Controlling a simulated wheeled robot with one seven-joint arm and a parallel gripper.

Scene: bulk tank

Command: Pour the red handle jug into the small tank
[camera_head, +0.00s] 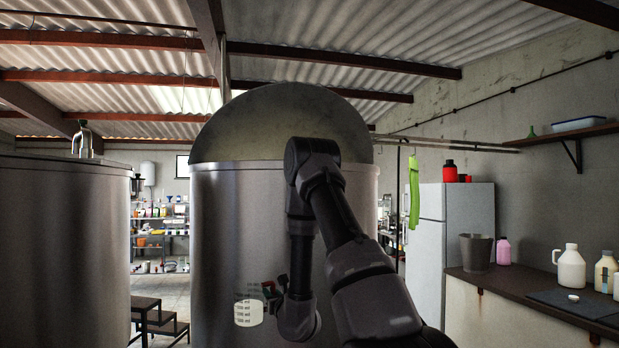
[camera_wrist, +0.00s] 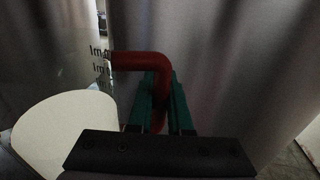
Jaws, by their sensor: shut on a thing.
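The jug (camera_head: 248,313) is pale with printed markings and looks upright. It is low in front of the wall of the middle steel tank (camera_head: 225,240), well below that tank's rim. My gripper (camera_head: 277,290) is shut on its red handle (camera_wrist: 140,62). In the wrist view the green fingers (camera_wrist: 162,105) close around the handle, and a pale cream round area of the jug (camera_wrist: 62,135) shows at left. The middle tank's domed lid (camera_head: 280,115) stands raised. Its inside is hidden. A second steel tank (camera_head: 60,250) stands at left; I cannot tell which is the small tank.
A dark step stool (camera_head: 160,318) stands between the tanks. At right are a fridge (camera_head: 450,235) and a counter (camera_head: 530,290) with a grey bucket (camera_head: 477,252) and several bottles. A green cloth (camera_head: 413,195) hangs near the fridge. Shelves stand at the back.

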